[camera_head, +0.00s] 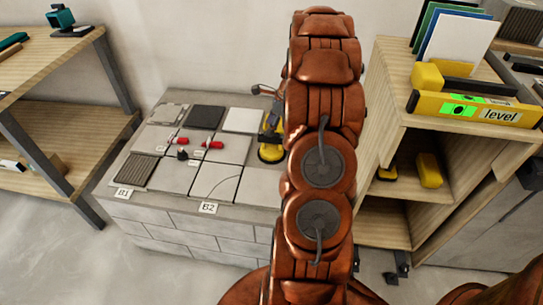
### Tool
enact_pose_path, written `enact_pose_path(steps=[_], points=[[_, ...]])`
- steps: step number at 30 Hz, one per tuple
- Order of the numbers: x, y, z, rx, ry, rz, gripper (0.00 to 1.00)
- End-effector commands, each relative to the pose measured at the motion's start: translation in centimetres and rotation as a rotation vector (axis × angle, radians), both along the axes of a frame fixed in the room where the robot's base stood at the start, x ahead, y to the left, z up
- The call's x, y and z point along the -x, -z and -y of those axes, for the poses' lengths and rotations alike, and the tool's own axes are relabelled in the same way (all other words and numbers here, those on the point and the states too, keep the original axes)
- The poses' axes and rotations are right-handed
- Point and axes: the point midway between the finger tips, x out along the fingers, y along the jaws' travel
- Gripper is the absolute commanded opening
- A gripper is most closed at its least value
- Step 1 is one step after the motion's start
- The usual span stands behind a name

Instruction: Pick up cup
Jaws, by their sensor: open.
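A yellow suction cup (269,153) stands on the tiled block at its right side, partly hidden behind my arm. Its round yellow base shows, with a darker upper part above it. My gripper (263,91) shows only in small part, as dark and orange pieces just left of my arm and above the cup in the picture. It is open. My arm hides most of it, so I cannot tell how far it is from the cup or whether they touch.
The tiled block (190,239) carries grey, black and white tiles, red clips (214,145) and labels B1 and B2. A wooden shelf (50,58) stands at left. A wooden cabinet (390,140) at right holds a yellow level (475,108) and yellow items. Floor at lower left is clear.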

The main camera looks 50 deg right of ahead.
Motion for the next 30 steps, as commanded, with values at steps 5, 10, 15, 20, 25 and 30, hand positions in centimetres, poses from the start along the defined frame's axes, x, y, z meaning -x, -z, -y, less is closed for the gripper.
enact_pose_path(steps=[5, 10, 15, 20, 25, 30], points=[[0.2, 2.3, 2.4, -0.020, 0.097, 0.002, 0.52], [0.0, 3.5, 2.6, -0.025, 0.114, 0.001, 0.52], [-0.5, 4.9, 2.1, -0.028, 0.113, 0.000, 0.52], [-0.7, 5.9, 1.9, -0.025, 0.112, 0.001, 0.52], [-1.2, 8.1, 1.5, -0.024, 0.113, 0.002, 0.52], [-1.8, 9.7, 1.1, -0.025, 0.112, 0.002, 0.52]])
